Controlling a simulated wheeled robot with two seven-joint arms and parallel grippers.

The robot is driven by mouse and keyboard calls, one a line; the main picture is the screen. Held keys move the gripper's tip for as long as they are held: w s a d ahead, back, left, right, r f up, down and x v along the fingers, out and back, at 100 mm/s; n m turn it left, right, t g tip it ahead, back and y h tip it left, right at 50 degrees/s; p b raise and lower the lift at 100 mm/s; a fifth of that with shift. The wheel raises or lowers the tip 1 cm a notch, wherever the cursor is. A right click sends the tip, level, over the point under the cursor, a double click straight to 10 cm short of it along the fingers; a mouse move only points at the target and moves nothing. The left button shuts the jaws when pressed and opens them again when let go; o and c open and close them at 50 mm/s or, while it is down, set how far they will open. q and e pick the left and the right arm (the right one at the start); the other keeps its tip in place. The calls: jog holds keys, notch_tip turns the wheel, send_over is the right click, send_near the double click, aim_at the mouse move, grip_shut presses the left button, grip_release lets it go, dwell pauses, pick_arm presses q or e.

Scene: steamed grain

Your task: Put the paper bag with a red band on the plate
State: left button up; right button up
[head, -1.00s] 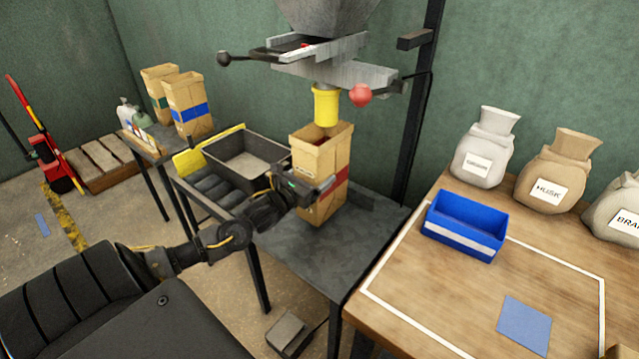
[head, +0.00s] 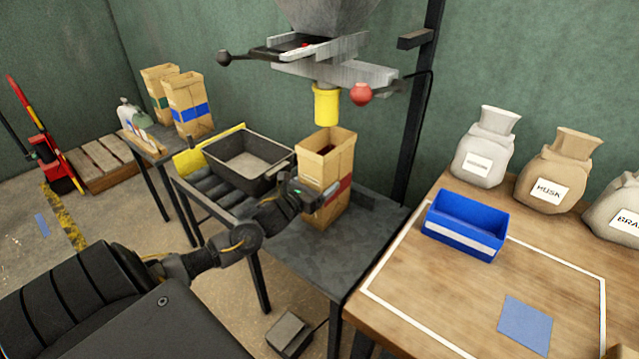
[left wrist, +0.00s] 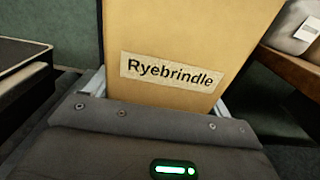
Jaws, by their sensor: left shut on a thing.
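The open-topped brown paper bag with a red band (head: 325,165) stands upright below the yellow spout (head: 326,104), over a dark grey metal surface (head: 310,262). I cannot tell whether its base touches that surface. My left gripper (head: 312,195) is shut on the bag's lower part, from the left. In the left wrist view the bag (left wrist: 180,35) fills the jaws and shows a "Ryebrindle" label. No separate plate is clearly visible; a low dark slab (head: 362,200) shows behind the bag. My right gripper is out of view.
A black bin (head: 238,170) sits on rollers left of the bag. Bags with blue (head: 187,105) and green (head: 155,85) bands stand at the back left. A wooden table (head: 440,290) with a blue tray (head: 463,230) is at right. The spout and levers hang above.

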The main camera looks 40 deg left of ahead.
pick_arm(q)
jog(key=o, duration=1.3)
jog(key=shift+f, duration=0.1)
jog(key=shift+c, duration=0.2)
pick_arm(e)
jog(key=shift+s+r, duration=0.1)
pick_arm(q)
jog(key=s, duration=1.2)
jog(key=shift+r, duration=0.2)
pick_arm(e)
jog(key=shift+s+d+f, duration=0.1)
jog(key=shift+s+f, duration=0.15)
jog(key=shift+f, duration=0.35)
pick_arm(q)
jog(key=shift+d, duration=0.1)
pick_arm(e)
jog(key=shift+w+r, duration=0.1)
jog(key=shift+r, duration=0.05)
